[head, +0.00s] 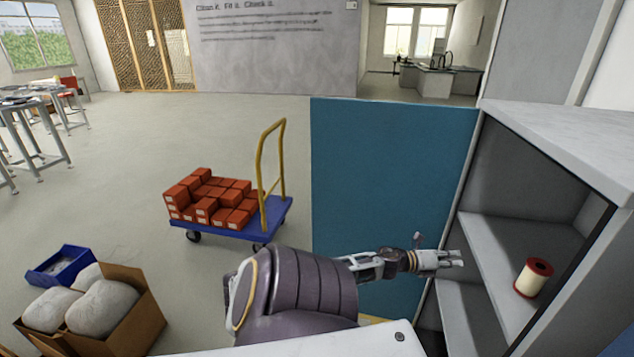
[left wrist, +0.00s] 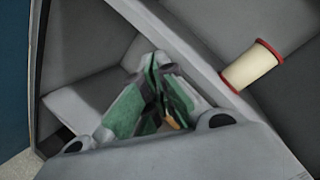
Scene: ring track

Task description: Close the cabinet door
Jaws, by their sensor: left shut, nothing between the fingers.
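The cabinet (head: 555,150) stands at the right, grey, with inner shelves showing. Its blue door (head: 390,170) stands wide open, extending left from the cabinet's near-left upright edge. My left gripper (head: 458,258) is shut and empty at the cabinet's opening, in front of the shelves; the arm crosses in front of the door's lower part. In the left wrist view the closed fingers (left wrist: 156,75) point at the shelves, and a blue strip of the door (left wrist: 14,70) shows at the left edge. Contact with the cabinet cannot be told. My right gripper is not in view.
A red-ended spool (head: 533,278) stands on a cabinet shelf, right of my gripper. A blue trolley (head: 240,232) with red boxes and a yellow handle stands left of the door. A cardboard box (head: 120,322) with pale sacks lies lower left. Floor behind the trolley is clear.

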